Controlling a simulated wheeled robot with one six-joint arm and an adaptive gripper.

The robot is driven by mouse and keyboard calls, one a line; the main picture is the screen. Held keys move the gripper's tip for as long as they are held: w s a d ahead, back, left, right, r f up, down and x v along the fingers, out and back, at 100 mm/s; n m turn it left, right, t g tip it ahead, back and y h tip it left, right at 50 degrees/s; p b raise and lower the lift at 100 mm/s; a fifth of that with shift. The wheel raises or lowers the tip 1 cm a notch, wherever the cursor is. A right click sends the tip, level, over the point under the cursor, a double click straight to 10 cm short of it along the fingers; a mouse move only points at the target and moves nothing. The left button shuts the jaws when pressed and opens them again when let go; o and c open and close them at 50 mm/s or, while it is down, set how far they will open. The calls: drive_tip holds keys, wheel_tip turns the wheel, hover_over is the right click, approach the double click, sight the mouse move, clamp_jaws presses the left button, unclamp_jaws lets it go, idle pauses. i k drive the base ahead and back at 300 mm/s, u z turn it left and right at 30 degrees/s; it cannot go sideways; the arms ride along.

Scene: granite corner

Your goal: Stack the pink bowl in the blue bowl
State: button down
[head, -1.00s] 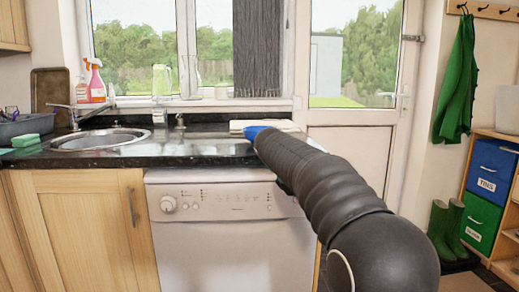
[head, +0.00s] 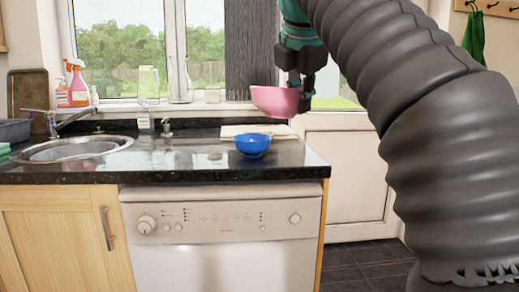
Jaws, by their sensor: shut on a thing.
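The pink bowl (head: 274,101) hangs in the air in the head view, gripped at its right rim. My gripper (head: 302,92) is shut on the pink bowl, above and a little to the right of the blue bowl. The blue bowl (head: 252,145) stands upright on the dark granite worktop (head: 190,164), near its right end. There is a clear gap in the picture between the two bowls. The inside of the pink bowl is hidden from this angle.
A pale board (head: 230,130) lies behind the blue bowl. A tap (head: 62,121) and round sink (head: 75,150) are on the left. Glass bottles (head: 180,80) stand by the window. The worktop left of the blue bowl is clear.

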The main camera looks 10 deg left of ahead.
sight(253, 150)
drive_tip(key=i, duration=1.1)
drive_tip(key=u, duration=0.05)
